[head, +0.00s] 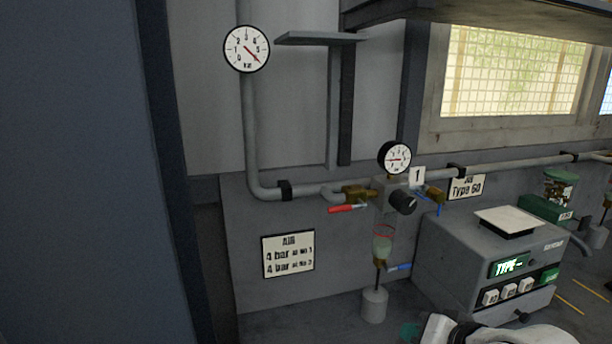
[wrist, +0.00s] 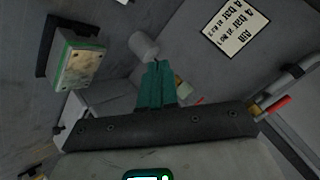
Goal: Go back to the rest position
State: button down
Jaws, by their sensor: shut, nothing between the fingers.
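My gripper (wrist: 157,68) shows in the wrist view as two teal fingers closed together, with nothing between them. Part of my white arm (head: 475,332) shows at the bottom of the head view. The valve block, with its round gauge (head: 395,158), red lever (head: 347,208) and clear bowl (head: 382,245), is on the wall pipe in the head view. The red lever also shows at the right of the wrist view (wrist: 276,104). The fingers point towards a grey cylinder (wrist: 144,46); I cannot tell the gap.
A grey box with a lit display (head: 508,267) and white buttons stands on the bench at right. An "AIR 4 bar" sign (head: 288,254) hangs at left of the block. A larger gauge (head: 246,49) sits above on the pipe. A dark panel (head: 80,180) fills the left.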

jog(key=s+d+f+n+g+h, duration=0.2)
jog(key=s+d+f, duration=0.2)
jog(key=s+f, duration=0.65)
jog(key=s+d+f+n+g+h, duration=0.2)
jog(key=s+d+f+n+g, duration=0.15)
jog(key=s+f, duration=0.7)
jog(key=s+d+f+m+g+b, duration=0.1)
jog(key=s+f+g+b, duration=0.2)
jog(key=s+f+b, duration=0.7)
notch_tip(320, 180, down, 4)
jog(key=shift+s+d+r, duration=0.25)
jog(key=shift+s+d, duration=0.05)
jog(key=shift+s, duration=0.75)
